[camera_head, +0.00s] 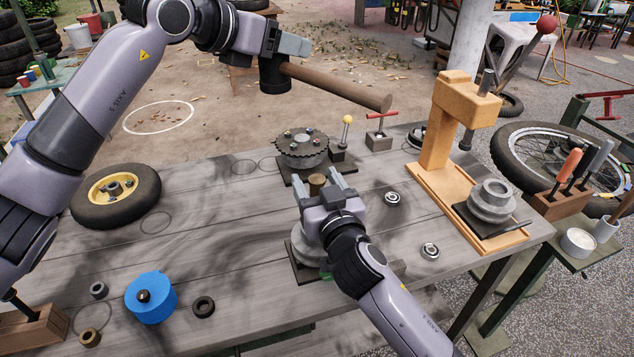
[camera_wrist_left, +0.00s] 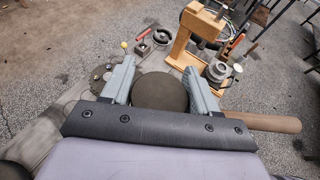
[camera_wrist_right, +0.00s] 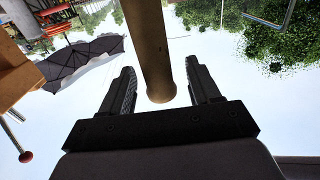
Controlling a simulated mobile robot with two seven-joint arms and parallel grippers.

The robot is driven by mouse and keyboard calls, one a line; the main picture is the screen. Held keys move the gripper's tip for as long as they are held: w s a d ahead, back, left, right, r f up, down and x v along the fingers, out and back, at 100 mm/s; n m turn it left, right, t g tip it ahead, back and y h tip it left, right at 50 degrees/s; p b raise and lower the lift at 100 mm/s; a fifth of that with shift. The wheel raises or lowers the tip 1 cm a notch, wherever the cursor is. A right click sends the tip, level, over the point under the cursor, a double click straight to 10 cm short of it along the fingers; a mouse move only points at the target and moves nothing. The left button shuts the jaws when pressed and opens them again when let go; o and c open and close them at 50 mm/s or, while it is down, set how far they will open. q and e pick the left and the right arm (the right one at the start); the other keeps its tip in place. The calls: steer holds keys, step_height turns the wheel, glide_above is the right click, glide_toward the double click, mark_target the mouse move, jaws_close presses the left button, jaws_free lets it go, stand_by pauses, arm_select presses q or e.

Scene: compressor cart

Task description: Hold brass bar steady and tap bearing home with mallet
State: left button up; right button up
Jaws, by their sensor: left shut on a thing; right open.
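My left gripper (camera_head: 290,45) is shut on the mallet's dark head (camera_head: 273,76), holding it above the bench. The mallet's wooden handle (camera_head: 340,87) points right. The left wrist view shows the round head (camera_wrist_left: 160,90) between the fingers and the handle (camera_wrist_left: 262,122) to the right. My right gripper (camera_head: 322,184) is open around the top of the upright brass bar (camera_head: 317,182). The right wrist view, upside down, shows the bar (camera_wrist_right: 150,45) between the fingers with gaps on both sides. A grey housing (camera_head: 303,247) is mostly hidden under the right gripper. The bar's lower end and any bearing there are hidden.
Two loose bearings (camera_head: 392,198) (camera_head: 429,251) lie right of my right gripper. An orange press (camera_head: 437,140) stands at the right, a toothed grey part (camera_head: 302,150) behind. A small wheel (camera_head: 115,196) and a blue spool (camera_head: 150,297) sit left. The bench's middle left is clear.

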arm_select(q)
steer(key=shift+r, duration=0.1)
arm_select(e)
jaws_close()
arm_select(q)
steer(key=s+d+f+m+g+h, duration=0.3)
steer(key=s+d+f+m+g, duration=0.1)
steer(key=s+d+f+m, duration=0.1)
steer(key=shift+s+d+f+g, duration=0.4)
steer(key=shift+s+d+f, duration=0.4)
steer(key=shift+d, duration=0.3)
